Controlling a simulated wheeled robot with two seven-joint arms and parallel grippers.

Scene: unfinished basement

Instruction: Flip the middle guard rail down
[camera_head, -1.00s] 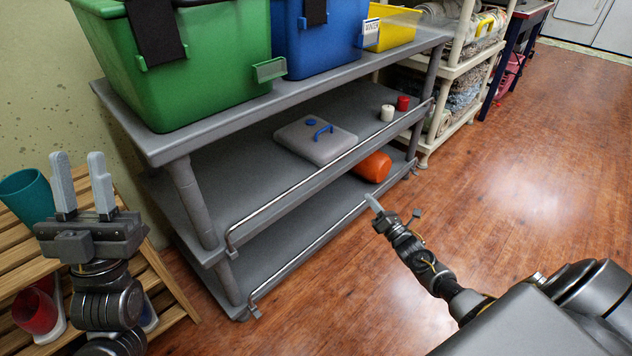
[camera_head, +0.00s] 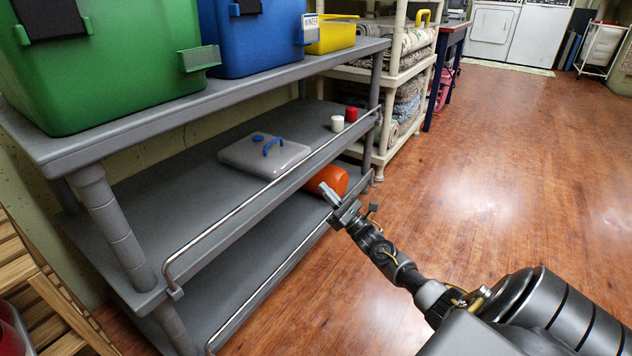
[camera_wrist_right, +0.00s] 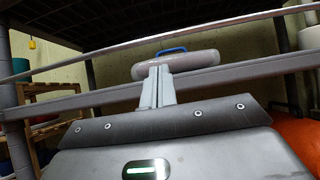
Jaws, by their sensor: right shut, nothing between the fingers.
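The middle guard rail (camera_head: 225,218) is a thin silver bar standing up along the front edge of the grey shelf's middle board (camera_head: 190,217). My right gripper (camera_head: 326,190) is shut and empty, in front of the shelf and toward the rail's far end. In the right wrist view its fingers (camera_wrist_right: 157,86) point toward the middle board's edge, and the rail (camera_wrist_right: 220,31) crosses above and beyond the fingertips. I see no clear contact with the rail. My left gripper is out of view.
A grey case with a blue handle (camera_head: 262,155), a white candle (camera_head: 337,124) and a red candle (camera_head: 351,114) are on the middle board. An orange object (camera_head: 335,176) lies below. The lower rail (camera_head: 270,282) runs beneath. Wooden floor (camera_head: 500,190) at the right is clear.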

